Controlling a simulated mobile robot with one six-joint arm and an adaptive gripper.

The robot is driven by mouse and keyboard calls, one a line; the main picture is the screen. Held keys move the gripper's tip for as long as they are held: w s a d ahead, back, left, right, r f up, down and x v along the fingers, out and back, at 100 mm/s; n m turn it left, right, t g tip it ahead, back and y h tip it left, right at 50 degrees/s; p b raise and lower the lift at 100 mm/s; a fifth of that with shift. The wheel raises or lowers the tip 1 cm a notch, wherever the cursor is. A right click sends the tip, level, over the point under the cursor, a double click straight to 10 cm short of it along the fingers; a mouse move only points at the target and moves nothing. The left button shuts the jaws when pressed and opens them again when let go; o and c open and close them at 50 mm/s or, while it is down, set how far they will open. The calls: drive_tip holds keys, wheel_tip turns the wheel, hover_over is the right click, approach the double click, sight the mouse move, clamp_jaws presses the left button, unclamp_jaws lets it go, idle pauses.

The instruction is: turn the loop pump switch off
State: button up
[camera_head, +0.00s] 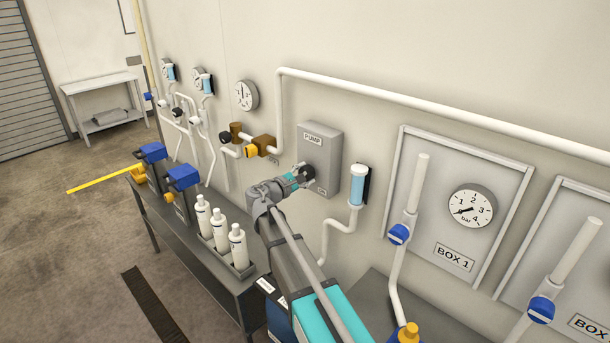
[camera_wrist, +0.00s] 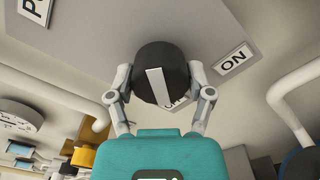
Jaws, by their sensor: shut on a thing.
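The pump box (camera_head: 330,150) is a grey wall box with a PUMP label (camera_head: 313,138). Its switch is a black round knob (camera_wrist: 172,58) with a white stripe (camera_wrist: 158,86), also seen in the head view (camera_head: 306,172). My gripper (camera_wrist: 161,78) is shut on the knob, one finger on each side; it also shows at the box in the head view (camera_head: 301,177). An ON label (camera_wrist: 234,59) lies right of the knob in the wrist view. A second label, probably OFF, is partly hidden behind the knob and right finger. The stripe runs nearly vertically there.
A white pipe (camera_head: 440,107) runs along the wall above the box. A blue-filled cylinder (camera_head: 357,187) is just right of it. Brown and yellow valve fittings (camera_head: 263,146) are to its left. White bottles (camera_head: 238,246) stand on the dark bench below left.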

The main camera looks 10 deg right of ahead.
drive_tip(key=m, duration=0.5)
drive_tip(key=shift+m, duration=2.6)
drive_tip(key=o, duration=1.1)
drive_tip(key=shift+a, duration=0.1)
drive_tip(key=shift+v, duration=5.9)
